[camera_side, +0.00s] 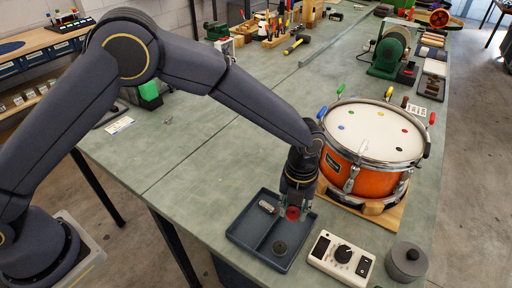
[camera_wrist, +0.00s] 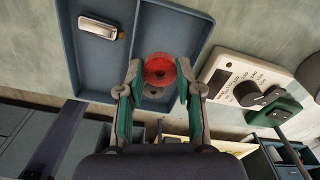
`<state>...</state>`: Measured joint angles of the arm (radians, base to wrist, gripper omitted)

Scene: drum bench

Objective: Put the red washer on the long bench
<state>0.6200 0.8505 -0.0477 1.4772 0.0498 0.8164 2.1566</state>
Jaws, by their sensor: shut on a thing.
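The red washer (camera_side: 292,213) is held between the fingertips of my gripper (camera_side: 293,208), above the blue-grey tray (camera_side: 248,235). The long bench (camera_side: 190,160) is the grey-green surface under the tray; bare bench (camera_wrist: 262,22) also shows in the wrist view.
The tray holds a metal block (camera_side: 267,206) and a dark round piece (camera_side: 279,247). Bench left of the tray is clear.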

